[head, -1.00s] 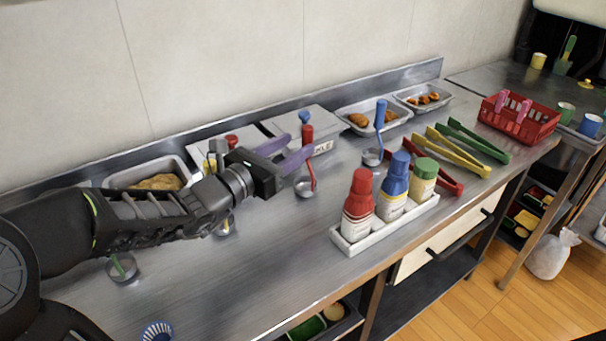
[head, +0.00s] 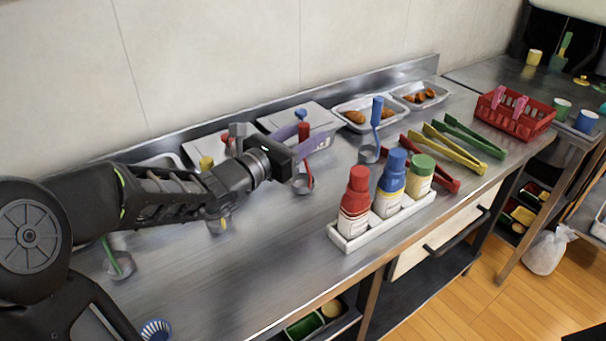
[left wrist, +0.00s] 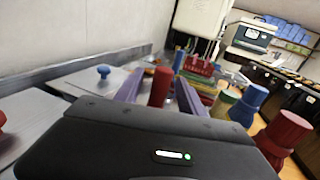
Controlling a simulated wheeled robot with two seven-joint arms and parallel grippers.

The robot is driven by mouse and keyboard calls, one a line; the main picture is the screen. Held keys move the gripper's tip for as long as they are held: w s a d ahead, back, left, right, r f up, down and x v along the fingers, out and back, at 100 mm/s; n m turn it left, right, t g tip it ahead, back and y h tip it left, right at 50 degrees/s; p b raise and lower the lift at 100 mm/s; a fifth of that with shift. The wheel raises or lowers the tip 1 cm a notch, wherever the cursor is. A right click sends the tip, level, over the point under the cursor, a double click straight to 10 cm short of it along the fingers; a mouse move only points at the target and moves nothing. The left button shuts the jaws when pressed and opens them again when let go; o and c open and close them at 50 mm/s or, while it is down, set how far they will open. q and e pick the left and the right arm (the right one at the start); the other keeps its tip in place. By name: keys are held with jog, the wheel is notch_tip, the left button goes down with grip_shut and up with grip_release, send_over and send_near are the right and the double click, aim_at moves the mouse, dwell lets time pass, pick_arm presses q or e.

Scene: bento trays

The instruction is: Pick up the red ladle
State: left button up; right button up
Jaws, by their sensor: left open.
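The red ladle (head: 303,131) stands upright at the back middle of the steel counter, its red handle on top and its small metal bowl below. My left gripper (head: 314,138) is open at the handle's height, with its purple fingers pointing right. The near finger crosses in front of the handle and hides part of it. In the left wrist view the red handle (left wrist: 160,87) shows between the two open fingers (left wrist: 159,76); I cannot tell whether either finger touches it. My right gripper is not in view.
A blue ladle (head: 377,112) stands to the right. A white holder (head: 385,226) with red, blue and green-capped bottles sits in front. Coloured tongs (head: 455,148) and a red basket (head: 533,122) lie farther right. Lidded containers stand behind the gripper along the wall.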

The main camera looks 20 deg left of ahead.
pick_arm(q)
jog(key=x, duration=0.3)
dwell(0.5)
grip_shut()
dwell(0.4)
dwell(0.9)
